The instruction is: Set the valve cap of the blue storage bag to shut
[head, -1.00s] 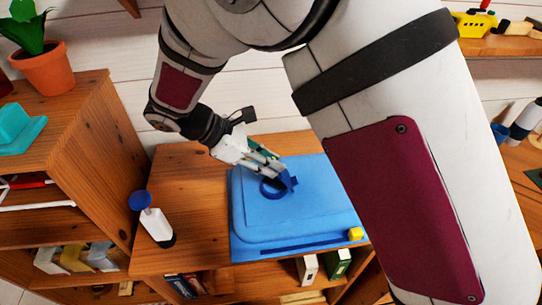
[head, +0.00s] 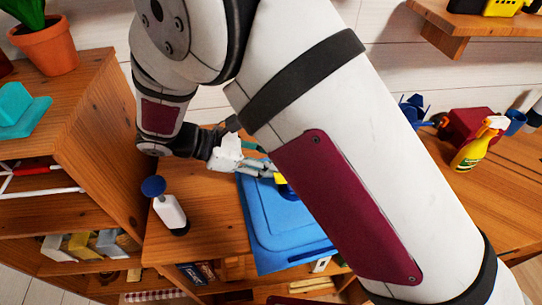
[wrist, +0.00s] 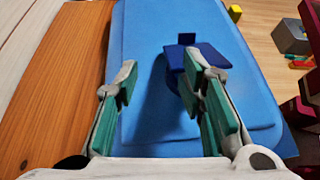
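The blue storage bag (head: 290,235) lies flat on top of a low wooden cabinet. It fills the middle of the wrist view (wrist: 145,35). Its dark blue valve cap (wrist: 212,56) stands raised from the bag there, casting a shadow to the left. My gripper (wrist: 161,72) is open over the bag, its two fingers well apart. The right finger overlaps the cap in the picture and hides the valve's lower part; I cannot tell whether they touch. In the head view my gripper (head: 275,170) is partly behind my arm, with a small yellow patch at its fingertips.
A white bottle with a blue ball top (head: 170,212) stands left of the bag. A taller wooden shelf (head: 100,120) rises at the left. A yellow spray bottle (head: 478,146) stands at the right. A yellow block (wrist: 235,12) is at the bag's far edge.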

